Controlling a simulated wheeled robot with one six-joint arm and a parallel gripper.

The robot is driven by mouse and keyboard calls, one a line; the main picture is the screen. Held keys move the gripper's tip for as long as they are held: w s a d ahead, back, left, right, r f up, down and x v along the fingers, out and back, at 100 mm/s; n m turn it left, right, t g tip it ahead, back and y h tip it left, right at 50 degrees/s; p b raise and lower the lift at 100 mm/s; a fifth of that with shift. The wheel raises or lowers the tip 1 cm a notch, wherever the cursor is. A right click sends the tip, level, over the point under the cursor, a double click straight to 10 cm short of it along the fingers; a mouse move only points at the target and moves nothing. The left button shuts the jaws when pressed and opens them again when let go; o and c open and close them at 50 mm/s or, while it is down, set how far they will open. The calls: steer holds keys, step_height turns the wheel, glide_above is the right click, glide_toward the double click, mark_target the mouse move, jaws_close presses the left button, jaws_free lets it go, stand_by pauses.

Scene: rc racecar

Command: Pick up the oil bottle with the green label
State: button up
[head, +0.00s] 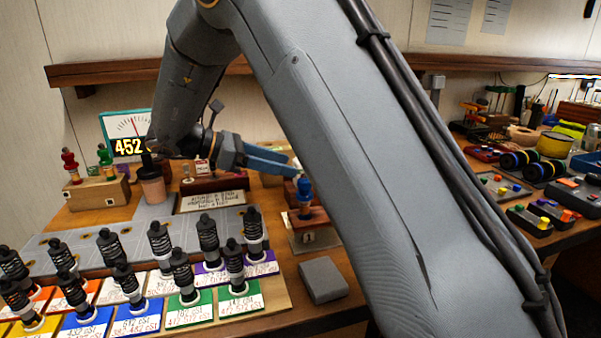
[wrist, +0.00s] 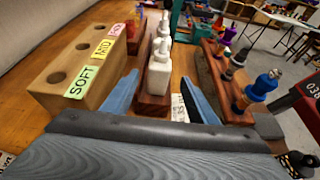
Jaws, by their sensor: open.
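White bottles with narrow nozzle tops stand in a row in a dark red wooden rack (wrist: 152,104). The nearest white bottle (wrist: 159,72) is between the fingers of my gripper (wrist: 159,80) in the wrist view, with a finger on each side and a gap to each. No green label shows on the bottles; their facing sides look plain white, so I cannot tell which is the green-labelled one. My gripper is open and empty. In the head view its blue fingers (head: 270,161) point right above the bench, and my arm hides much behind it.
A wooden block (wrist: 75,72) with holes and SOFT, MID and pink tags stands left of the rack. Another rack (wrist: 222,85) with coloured-top items, including a blue one (wrist: 262,86), stands to the right. Several black shock absorbers (head: 160,245) stand on coloured cards at front left.

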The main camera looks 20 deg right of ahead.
mark_target(294, 164)
steer(key=p+x, duration=0.1)
steer(key=x, duration=0.5)
steer(key=shift+r+p, duration=0.1)
steer(key=shift+p, duration=0.25)
steer(key=c, duration=1.2)
steer(key=shift+o, duration=0.2)
steer(key=shift+w+r, duration=0.1)
step_height(294, 164, up, 18)
steer(key=b, duration=0.2)
steer(key=shift+b, duration=0.4)
